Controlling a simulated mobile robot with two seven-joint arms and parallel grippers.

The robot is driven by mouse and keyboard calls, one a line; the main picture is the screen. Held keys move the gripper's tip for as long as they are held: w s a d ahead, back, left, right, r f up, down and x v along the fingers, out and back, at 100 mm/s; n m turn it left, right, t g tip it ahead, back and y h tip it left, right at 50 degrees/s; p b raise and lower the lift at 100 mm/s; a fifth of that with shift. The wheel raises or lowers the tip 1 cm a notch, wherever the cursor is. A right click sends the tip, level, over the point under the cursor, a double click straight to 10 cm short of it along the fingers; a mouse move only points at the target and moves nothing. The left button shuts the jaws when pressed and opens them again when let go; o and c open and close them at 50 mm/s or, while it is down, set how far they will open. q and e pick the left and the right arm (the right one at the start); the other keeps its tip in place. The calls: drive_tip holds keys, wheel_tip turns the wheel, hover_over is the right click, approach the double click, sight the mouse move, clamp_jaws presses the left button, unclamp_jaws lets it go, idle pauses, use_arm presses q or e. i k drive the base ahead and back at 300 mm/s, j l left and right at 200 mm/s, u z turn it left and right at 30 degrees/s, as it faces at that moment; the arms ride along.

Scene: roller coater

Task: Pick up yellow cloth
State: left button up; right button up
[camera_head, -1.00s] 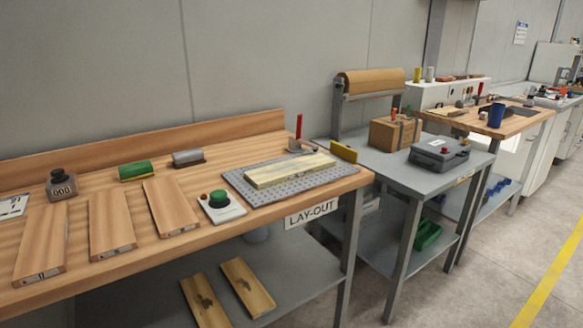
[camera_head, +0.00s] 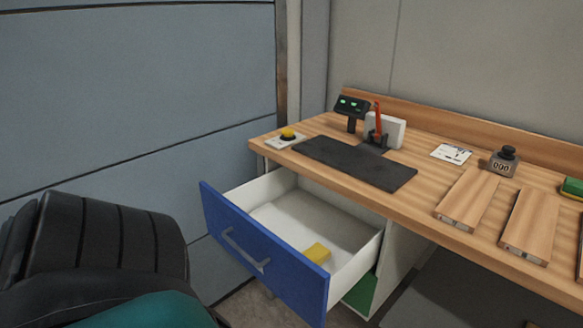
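A small yellow cloth (camera_head: 317,253) lies inside an open drawer (camera_head: 262,255) with a blue front, near the drawer's front right part. The drawer hangs under the left end of the wooden bench and is pulled out toward me. Neither of my grippers shows in the head view.
The wooden bench (camera_head: 400,206) carries a black mat (camera_head: 350,163), a yellow button box (camera_head: 287,137), a dark display (camera_head: 351,107), a counter (camera_head: 504,161) and wooden boards (camera_head: 467,198). A black chair (camera_head: 105,245) stands at the left, close to the drawer. A grey-blue panelled wall (camera_head: 140,90) is behind.

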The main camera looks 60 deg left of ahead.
sight(319, 254)
drive_tip(key=u, duration=1.65)
drive_tip(key=i+j+z, duration=0.1)
drive_tip(key=j, duration=0.7)
